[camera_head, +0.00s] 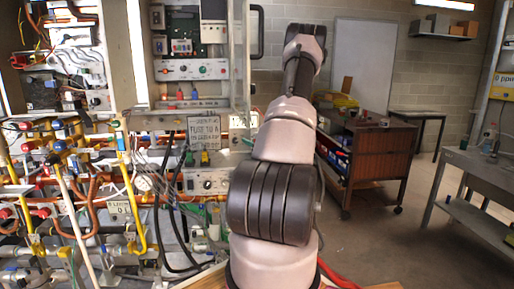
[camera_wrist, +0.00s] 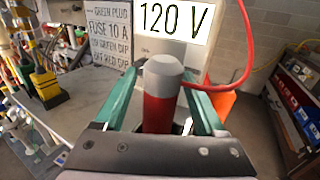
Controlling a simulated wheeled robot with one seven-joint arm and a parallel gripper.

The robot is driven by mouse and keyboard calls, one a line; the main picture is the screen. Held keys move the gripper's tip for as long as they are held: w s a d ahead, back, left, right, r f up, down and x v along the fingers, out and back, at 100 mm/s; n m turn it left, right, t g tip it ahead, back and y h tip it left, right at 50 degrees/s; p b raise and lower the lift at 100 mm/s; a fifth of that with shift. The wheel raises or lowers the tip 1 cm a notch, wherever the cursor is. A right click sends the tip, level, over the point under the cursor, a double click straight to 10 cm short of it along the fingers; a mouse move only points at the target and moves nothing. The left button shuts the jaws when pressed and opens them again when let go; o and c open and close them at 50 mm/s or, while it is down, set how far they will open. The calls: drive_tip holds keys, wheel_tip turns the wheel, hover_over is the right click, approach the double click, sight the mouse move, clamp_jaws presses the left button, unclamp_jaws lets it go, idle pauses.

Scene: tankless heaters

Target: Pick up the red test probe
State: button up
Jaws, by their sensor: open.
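The red test probe (camera_wrist: 158,112) stands in the middle of the wrist view, a red cylinder with a rounded grey top. My gripper (camera_wrist: 162,78) is open, with one teal finger on each side of the probe. I cannot tell whether either finger touches it. The lower end of the probe is hidden behind the dark gripper body. A red cable (camera_wrist: 247,50) loops up at its right. In the head view my arm hides the gripper, and I cannot make out the probe there.
A "120 V" sign (camera_wrist: 176,19) stands right behind the probe. A fuse sign (camera_wrist: 109,32) and a yellow-black plug (camera_wrist: 46,86) are at its left. In the head view, a crowded pipe-and-wire panel (camera_head: 75,190) fills the left; a cart (camera_head: 375,155) and grey bench (camera_head: 480,165) stand right, with open floor between.

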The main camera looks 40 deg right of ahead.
clamp_jaws()
drive_tip(key=shift+r, duration=0.15)
wheel_tip(320, 180, up, 10)
idle(0.5)
drive_tip(key=c, duration=0.7)
unclamp_jaws()
drive_tip(key=c, duration=0.4)
drive_tip(key=shift+s, duration=0.15)
drive_tip(key=shift+c, duration=0.2)
